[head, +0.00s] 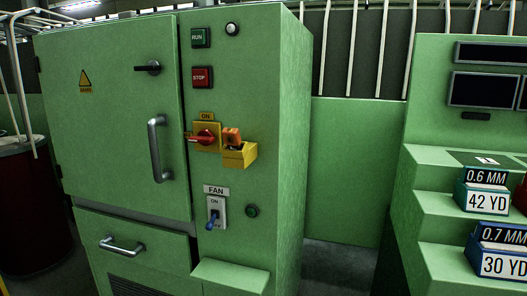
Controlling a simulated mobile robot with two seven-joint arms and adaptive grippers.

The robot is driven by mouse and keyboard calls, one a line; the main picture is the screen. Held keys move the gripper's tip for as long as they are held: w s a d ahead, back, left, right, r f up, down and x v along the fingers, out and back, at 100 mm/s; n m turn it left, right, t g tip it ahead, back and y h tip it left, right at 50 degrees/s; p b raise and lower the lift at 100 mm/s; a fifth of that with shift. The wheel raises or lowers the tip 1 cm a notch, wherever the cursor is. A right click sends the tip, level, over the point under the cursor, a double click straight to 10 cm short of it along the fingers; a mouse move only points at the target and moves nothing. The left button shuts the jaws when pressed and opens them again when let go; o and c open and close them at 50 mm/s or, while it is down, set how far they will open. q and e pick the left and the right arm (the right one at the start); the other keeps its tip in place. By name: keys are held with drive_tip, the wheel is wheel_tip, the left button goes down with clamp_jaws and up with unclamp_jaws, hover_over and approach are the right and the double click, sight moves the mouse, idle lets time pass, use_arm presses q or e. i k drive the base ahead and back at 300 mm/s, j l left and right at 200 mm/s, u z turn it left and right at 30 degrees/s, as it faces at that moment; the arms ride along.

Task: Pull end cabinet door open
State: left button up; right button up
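The green cabinet door (115,115) fills the upper left of the cabinet front in the head view and looks shut, with a thin dark seam along its right edge. A vertical grey bar handle (156,148) is fixed near that edge, and a small black latch (148,68) sits above it. A yellow warning triangle (85,78) is on the door's left part. Neither gripper is in view.
Right of the door are a red rotary switch (206,137), a yellow holder (240,155), RUN and STOP buttons and a fan switch (214,212). A drawer (130,248) lies below. Green steps with labelled boxes (488,192) stand right; a dark red drum (30,205) stands left.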

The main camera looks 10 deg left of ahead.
sight(116, 130)
drive_tip(key=u, duration=1.35)
